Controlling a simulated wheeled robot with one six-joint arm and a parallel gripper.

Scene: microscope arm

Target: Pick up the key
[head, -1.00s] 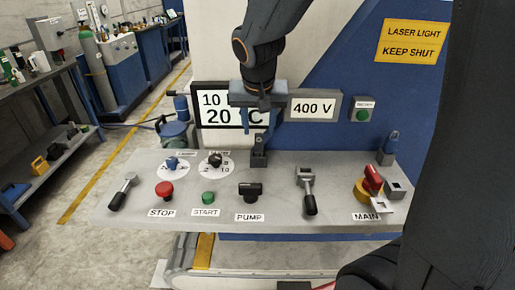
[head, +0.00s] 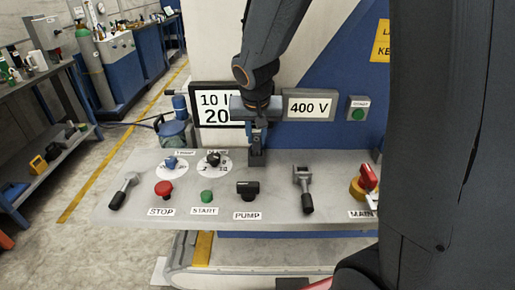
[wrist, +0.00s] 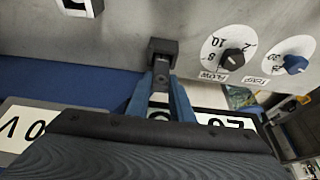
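My gripper (head: 258,135) is low over a dark block (head: 257,158) at the back middle of the control panel. Its blue fingers point down at this block. In the wrist view the fingers (wrist: 161,80) show a gap between them, just by the dark block (wrist: 162,48). A small pale grey piece (wrist: 158,101) shows between the fingers. It may be the key, but it is too small and too covered to tell. I cannot tell whether the fingers touch it.
The grey panel (head: 125,215) also carries a red STOP button (head: 163,188), a green START button (head: 207,197), a black PUMP knob (head: 248,188), a lever (head: 303,190) and a red MAIN switch (head: 368,178). Screens stand close behind my gripper. My arm covers the panel's right end.

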